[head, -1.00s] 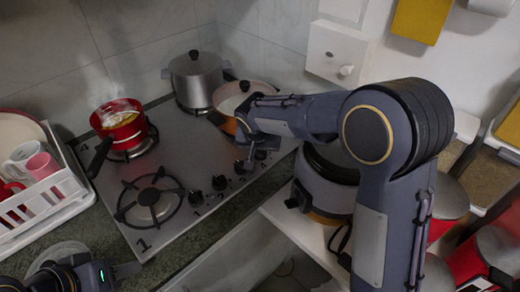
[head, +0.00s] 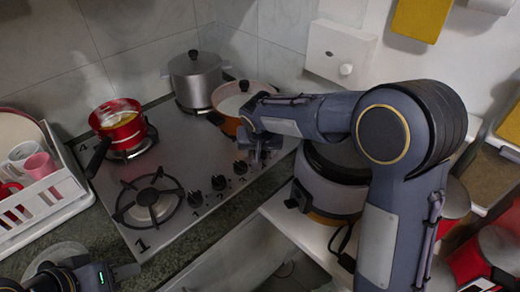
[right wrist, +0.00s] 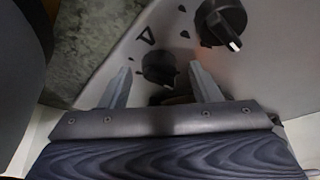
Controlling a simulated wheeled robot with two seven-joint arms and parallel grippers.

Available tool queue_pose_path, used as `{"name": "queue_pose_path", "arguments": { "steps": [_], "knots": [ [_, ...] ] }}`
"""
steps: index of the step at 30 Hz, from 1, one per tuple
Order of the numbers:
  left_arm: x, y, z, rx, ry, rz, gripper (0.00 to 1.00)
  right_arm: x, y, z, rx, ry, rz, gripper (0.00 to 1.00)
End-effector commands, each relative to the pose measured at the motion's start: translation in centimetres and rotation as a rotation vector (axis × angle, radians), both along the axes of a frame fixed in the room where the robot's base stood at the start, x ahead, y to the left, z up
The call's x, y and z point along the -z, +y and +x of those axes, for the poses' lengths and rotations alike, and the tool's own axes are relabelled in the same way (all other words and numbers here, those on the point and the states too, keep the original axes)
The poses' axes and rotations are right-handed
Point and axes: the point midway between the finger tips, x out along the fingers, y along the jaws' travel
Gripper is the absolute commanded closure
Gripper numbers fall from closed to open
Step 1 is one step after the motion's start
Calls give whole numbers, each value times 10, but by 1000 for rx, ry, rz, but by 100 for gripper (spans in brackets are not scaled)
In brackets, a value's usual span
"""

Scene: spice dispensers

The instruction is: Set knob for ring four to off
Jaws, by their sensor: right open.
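The hob (head: 180,150) has a row of black knobs along its front edge. A red pot (head: 122,118) stands on the back-left ring, beside a printed 4. My right gripper (head: 262,155) is at the right end of the knob row and hides part of it. In the right wrist view, its open fingers (right wrist: 160,88) stand either side of a black knob (right wrist: 160,68), with a mark like a 4 near it. Its pointer is not clear. A neighbouring knob (right wrist: 220,22) shows a white pointer mark. My left gripper (head: 125,271) is at the lower left, its opening unclear.
A steel pot (head: 196,80) and an orange pan (head: 240,100) stand on the back and right rings. The front-left ring (head: 148,202) is bare. A grey cooker (head: 325,185) stands close to my right arm. A white dish rack (head: 45,200) is at the left.

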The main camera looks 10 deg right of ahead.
Motion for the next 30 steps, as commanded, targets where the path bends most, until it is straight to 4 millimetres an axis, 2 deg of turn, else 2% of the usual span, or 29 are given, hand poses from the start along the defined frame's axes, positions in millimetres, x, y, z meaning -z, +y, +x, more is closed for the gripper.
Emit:
{"name": "queue_pose_path", "arguments": {
  "steps": [5, 15, 18, 30],
  "knots": [
    [1, 0, 0, 0, 0, 0, 64, -7, 1, -2, 0, -1, 1, 43],
    [3, 0, 0, 0, 0, 0, 64, -58, 5, -23, -2, -3, 2, 43],
    [4, 0, 0, 0, 0, 0, 64, -67, 5, -27, -1, -2, 1, 43],
    [3, 0, 0, 0, 0, 0, 64, -72, 6, -29, 0, 0, 0, 43]
  ]
}}
